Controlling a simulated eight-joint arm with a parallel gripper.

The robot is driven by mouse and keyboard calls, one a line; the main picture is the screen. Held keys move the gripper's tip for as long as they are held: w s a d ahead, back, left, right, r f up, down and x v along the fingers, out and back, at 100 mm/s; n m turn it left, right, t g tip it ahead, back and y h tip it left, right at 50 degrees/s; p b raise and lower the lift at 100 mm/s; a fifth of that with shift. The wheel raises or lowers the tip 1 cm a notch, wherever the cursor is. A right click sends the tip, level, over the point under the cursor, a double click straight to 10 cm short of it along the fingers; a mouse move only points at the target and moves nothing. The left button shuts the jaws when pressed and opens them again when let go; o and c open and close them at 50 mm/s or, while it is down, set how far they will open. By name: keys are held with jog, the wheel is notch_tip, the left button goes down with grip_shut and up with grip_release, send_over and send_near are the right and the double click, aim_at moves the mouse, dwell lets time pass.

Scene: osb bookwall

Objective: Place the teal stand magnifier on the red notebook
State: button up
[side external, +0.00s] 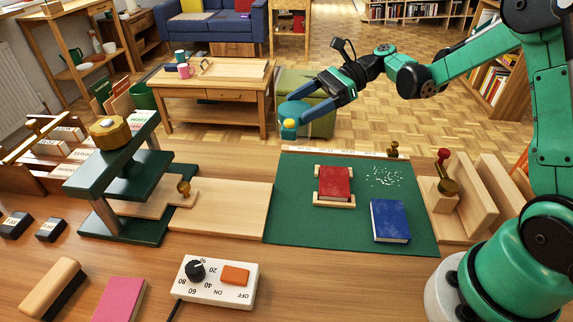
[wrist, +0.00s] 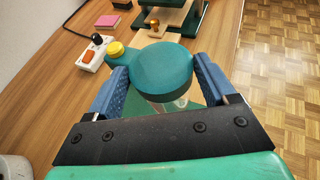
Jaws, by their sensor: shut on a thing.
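The teal stand magnifier (side external: 294,108) has a round body and a yellow knob and is held in the air above and behind the green mat. In the wrist view the magnifier (wrist: 163,72) sits between the blue fingers, with a clear part below its teal top. My gripper (side external: 306,100) is shut on it. The red notebook (side external: 335,182) lies on a light wooden cradle (side external: 334,204) on the mat, lower and to the right of my gripper in the side view. I do not see the red notebook in the wrist view; the magnifier and gripper block much there.
A blue notebook (side external: 389,220) lies on the green mat (side external: 290,225), right of the cradle, with white crumbs (side external: 384,176) behind it. A dark green press (side external: 125,185) stands left. A wooden holder with a brass stamp (side external: 446,187) stands right. A white control box (side external: 217,282) is in front.

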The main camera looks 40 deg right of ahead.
notch_tip(320, 180, down, 9)
jog(key=shift+r, duration=0.2)
jog(key=shift+f, duration=0.1)
jog(key=o, duration=1.3)
jog(key=shift+d, duration=0.15)
jog(key=v, duration=0.4)
jog(key=shift+s+d, duration=0.1)
jog(key=shift+d, duration=0.2)
jog(key=shift+d+r, duration=0.1)
jog(key=shift+r, duration=0.25)
jog(key=s+a+r+n+t+h, duration=0.1)
jog(key=s+n+h, duration=0.4)
jog(key=n, duration=0.5)
jog(key=s+a+r+n+t+h, duration=0.2)
jog(key=s+a+r+n+h, duration=0.2)
jog(key=n, duration=0.7)
notch_tip(320, 180, up, 2)
jog(key=s+h, duration=0.1)
jog(key=h, duration=0.2)
jog(key=shift+s+n+h, duration=0.3)
jog(key=shift+s+h, duration=0.1)
